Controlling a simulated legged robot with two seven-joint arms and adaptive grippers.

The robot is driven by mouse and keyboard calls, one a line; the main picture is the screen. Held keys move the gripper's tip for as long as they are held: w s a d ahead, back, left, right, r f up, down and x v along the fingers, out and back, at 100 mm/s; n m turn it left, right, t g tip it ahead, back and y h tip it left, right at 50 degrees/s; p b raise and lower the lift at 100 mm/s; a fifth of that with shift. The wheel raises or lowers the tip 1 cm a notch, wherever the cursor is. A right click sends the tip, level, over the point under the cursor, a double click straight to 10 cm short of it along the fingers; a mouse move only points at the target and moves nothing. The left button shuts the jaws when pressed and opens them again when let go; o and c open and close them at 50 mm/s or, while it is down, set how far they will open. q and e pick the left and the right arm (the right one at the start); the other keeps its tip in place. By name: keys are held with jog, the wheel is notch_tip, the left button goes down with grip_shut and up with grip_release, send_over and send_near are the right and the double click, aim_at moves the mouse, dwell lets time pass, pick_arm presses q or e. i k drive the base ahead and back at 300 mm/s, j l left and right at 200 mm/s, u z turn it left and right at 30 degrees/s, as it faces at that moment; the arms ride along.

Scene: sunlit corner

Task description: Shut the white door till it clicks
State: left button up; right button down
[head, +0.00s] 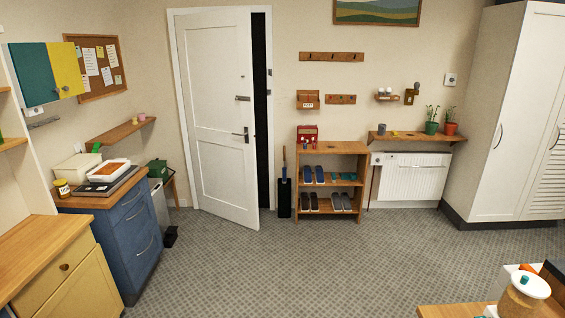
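The white door (215,115) stands ajar in the white frame (180,110) on the back wall. Its hinged side is at the left, and its free right edge is swung out into the room. A dark gap (261,110) shows between that edge and the right side of the frame. A dark lever handle (241,134) sits on the door near its free edge, with another dark fitting (242,98) above it. Neither of my grippers shows in the head view.
Tiled floor (290,260) is clear before the door. A blue cabinet (130,235) stands at left. A shoe rack (331,180) and a dark narrow stand (284,195) are right of the door. A wooden surface (450,311) with a white-topped jar (525,290) is at lower right.

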aim_at(214, 48)
jog(key=i+u, duration=0.1)
jog(key=i, duration=0.65)
jog(key=i+l, duration=0.1)
jog(key=i, duration=0.6)
jog(key=i+u, duration=0.15)
jog(key=i, duration=0.6)
